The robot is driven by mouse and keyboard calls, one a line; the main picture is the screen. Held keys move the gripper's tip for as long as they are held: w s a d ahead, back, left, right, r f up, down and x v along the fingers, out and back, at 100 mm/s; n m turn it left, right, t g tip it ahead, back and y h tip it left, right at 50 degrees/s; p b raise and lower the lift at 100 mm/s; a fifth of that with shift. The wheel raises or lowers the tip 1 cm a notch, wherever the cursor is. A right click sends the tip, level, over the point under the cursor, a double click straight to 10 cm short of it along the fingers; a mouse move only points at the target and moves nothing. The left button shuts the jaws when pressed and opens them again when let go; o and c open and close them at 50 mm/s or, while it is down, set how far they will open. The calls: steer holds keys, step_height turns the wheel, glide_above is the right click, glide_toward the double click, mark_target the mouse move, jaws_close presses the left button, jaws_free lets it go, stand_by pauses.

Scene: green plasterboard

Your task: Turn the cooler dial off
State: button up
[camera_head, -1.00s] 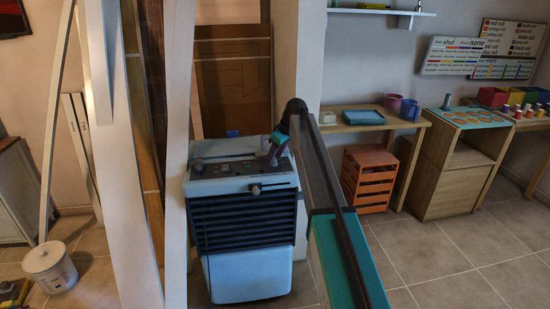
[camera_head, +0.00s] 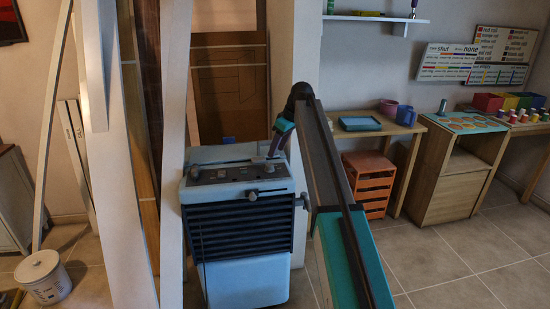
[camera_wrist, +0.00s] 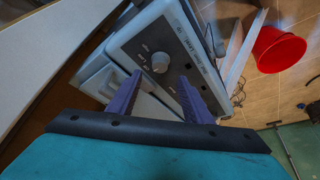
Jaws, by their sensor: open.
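The cooler is a pale blue-grey box with a dark slatted front (camera_head: 245,225) and a control panel on top. In the wrist view its panel shows a round pale dial (camera_wrist: 160,62) with markings around it. The dial's exact setting is too small to read. My gripper (camera_wrist: 158,84) is open, its two purple fingers apart, with the dial between and just beyond their tips in the picture. No contact with the dial shows. In the head view my gripper (camera_head: 273,154) points down over the right part of the cooler's top.
A white pillar and leaning boards stand left of and behind the cooler. An orange crate (camera_head: 368,184) and wooden cabinet (camera_head: 455,180) stand to the right. A white bucket (camera_head: 43,277) sits at left. A red bucket (camera_wrist: 279,48) shows in the wrist view. Tiled floor at right is clear.

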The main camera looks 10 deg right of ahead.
steer(key=v, duration=0.5)
steer(key=shift+r+b, duration=0.1)
steer(key=shift+b, duration=0.2)
